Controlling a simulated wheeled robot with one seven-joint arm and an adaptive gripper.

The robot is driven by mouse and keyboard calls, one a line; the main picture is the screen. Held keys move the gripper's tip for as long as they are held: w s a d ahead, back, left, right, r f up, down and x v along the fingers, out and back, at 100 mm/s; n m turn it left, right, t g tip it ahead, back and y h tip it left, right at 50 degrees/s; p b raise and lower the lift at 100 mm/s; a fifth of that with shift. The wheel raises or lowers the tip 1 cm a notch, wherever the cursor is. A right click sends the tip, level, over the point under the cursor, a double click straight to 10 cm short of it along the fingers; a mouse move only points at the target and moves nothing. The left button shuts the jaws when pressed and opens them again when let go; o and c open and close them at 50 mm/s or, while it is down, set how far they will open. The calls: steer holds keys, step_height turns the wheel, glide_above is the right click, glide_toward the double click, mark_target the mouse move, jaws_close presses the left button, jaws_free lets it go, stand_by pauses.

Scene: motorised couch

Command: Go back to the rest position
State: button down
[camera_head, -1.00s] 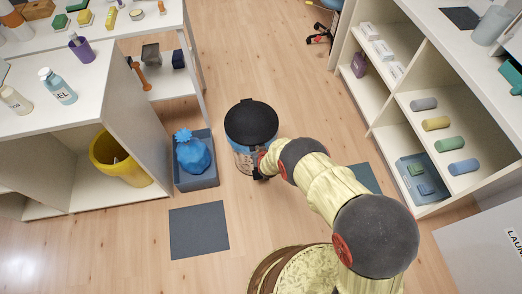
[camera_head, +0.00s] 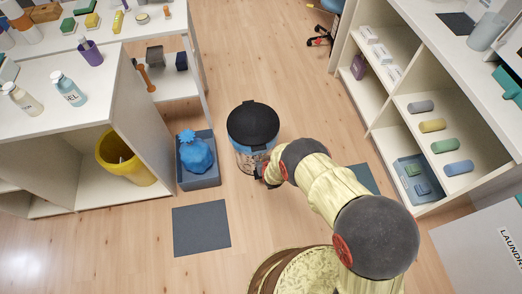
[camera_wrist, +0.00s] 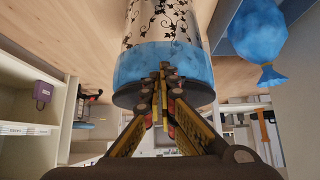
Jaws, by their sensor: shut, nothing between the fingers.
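My arm reaches forward in the head view, and my gripper (camera_head: 262,172) is beside the near side of a bin. In the wrist view my gripper (camera_wrist: 164,76) is shut, its fingers together with nothing between them. The bin has a black lid (camera_head: 253,123) and a blue band below it. Its patterned body (camera_wrist: 160,22) and blue band (camera_wrist: 135,65) fill the upper middle of the wrist view, behind the fingertips. I cannot tell whether the fingers touch the bin. My arm partly hides the bin's lower side in the head view.
A blue tied bag (camera_head: 195,153) sits in a grey box (camera_head: 200,180) left of the bin. A yellow bucket (camera_head: 120,158) is under the left counter. Shelves (camera_head: 402,120) stand at right. A dark mat (camera_head: 202,228) lies on open floor at front left.

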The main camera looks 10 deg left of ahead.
steer(key=shift+s+d+f+p, duration=0.15)
steer(key=shift+s+d+f, duration=0.15)
steer(key=shift+s, duration=0.35)
steer(key=shift+s+d+f+p, duration=0.15)
steer(key=shift+s+d, duration=0.1)
steer(key=shift+s, duration=0.4)
steer(key=shift+s+d+f+p, duration=0.1)
steer(key=shift+s+d+f, duration=0.2)
steer(key=shift+s, duration=0.35)
